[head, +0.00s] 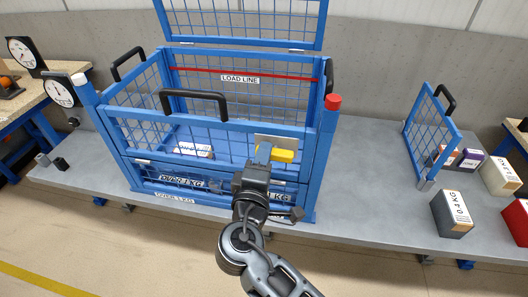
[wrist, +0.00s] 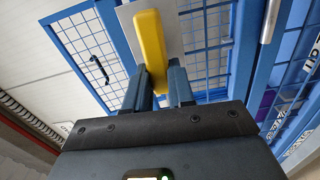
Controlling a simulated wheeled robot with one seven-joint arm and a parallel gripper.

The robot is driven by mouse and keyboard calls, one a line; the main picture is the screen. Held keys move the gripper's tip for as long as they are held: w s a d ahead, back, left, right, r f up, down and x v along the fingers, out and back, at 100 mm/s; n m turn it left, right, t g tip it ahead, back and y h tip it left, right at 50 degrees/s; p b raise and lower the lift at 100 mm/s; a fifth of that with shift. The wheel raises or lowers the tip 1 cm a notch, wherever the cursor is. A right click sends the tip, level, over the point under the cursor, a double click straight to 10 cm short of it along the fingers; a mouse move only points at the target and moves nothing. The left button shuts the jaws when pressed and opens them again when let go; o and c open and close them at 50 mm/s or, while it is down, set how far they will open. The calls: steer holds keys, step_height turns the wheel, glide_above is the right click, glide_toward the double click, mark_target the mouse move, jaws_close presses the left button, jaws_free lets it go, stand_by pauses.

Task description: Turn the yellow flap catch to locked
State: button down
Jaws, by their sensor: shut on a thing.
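The yellow flap catch (head: 281,154) sits on a pale metal plate (head: 277,141) at the front right of the blue mesh cage. In the head view its handle lies roughly level across the front. My gripper (head: 261,164) reaches up to the catch from in front. In the wrist view the two dark fingers (wrist: 159,88) stand on either side of the lower end of the yellow catch (wrist: 150,40) and are shut on it. The blue front flap (head: 165,178) below, with its "OVER 1 KG" label, looks upright. The catch's pivot is hidden.
The cage (head: 124,109) stands on a grey bench (head: 365,190), its mesh lid (head: 243,20) raised. A red-capped post (head: 333,102) rises right of the catch. A black handle (head: 194,96) crosses the front. A mesh panel (head: 430,130) and labelled boxes (head: 452,214) stand to the right.

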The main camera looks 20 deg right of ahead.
steer(key=shift+f+n, duration=0.1)
steer(key=shift+n, duration=0.3)
steer(key=c, duration=1)
jaws_free()
steer(key=shift+o, duration=0.2)
steer(key=b+v, duration=0.1)
steer(key=v, duration=0.7)
